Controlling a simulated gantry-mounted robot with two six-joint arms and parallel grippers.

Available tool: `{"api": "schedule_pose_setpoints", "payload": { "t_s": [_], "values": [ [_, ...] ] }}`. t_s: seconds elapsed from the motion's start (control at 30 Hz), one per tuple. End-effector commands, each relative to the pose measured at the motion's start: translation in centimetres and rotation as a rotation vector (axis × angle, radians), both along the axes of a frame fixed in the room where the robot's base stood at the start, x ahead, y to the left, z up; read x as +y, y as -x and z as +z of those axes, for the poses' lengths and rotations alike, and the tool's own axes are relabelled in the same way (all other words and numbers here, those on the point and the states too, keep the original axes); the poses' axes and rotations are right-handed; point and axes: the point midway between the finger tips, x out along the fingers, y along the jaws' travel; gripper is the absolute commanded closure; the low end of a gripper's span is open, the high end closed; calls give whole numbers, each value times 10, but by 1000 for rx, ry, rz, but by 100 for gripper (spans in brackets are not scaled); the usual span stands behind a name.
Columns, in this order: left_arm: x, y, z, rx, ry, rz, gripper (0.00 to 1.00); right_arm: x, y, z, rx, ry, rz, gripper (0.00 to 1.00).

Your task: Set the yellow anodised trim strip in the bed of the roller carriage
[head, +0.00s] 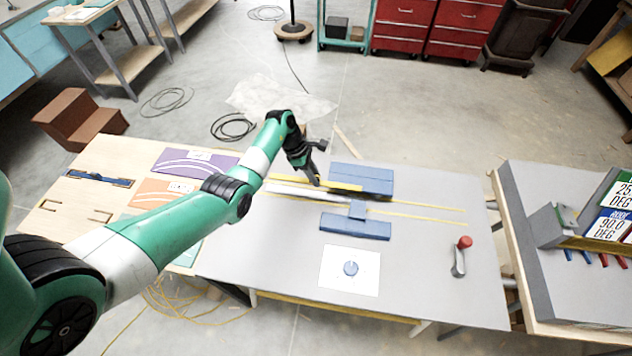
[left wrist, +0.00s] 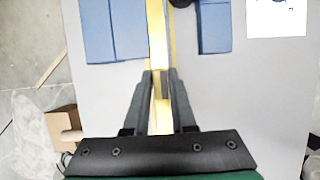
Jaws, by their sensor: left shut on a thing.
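The yellow trim strip (head: 340,186) is long and thin. My left gripper (head: 316,183) is shut on it, and the strip runs out to the right past the fingers in the head view. In the left wrist view, the strip (left wrist: 157,40) passes between the fingertips (left wrist: 161,74) and looks pale with glare. The blue roller carriage has a far block (head: 362,176), a near block (head: 355,229) and a small middle piece (head: 357,208). The strip's right end overlaps the front edge of the far block; I cannot tell whether they touch. My right gripper is out of view.
Two yellow lines (head: 425,217) run along the grey tabletop (head: 420,270). A pale bar (head: 305,194) lies below the strip. A red-knobbed crank (head: 460,255) stands at the right, and a white card (head: 335,280) lies in front. The front right of the table is mostly clear.

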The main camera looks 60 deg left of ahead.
Motion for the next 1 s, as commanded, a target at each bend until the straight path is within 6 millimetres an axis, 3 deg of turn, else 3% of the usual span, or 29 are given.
{"api": "schedule_pose_setpoints", "payload": {
  "t_s": [0.4,1.0],
  "values": [
    [0,0,2,1,1,0,100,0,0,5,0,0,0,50],
    [-1,0,-55,0,0,-1,100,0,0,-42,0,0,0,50]
  ]
}}
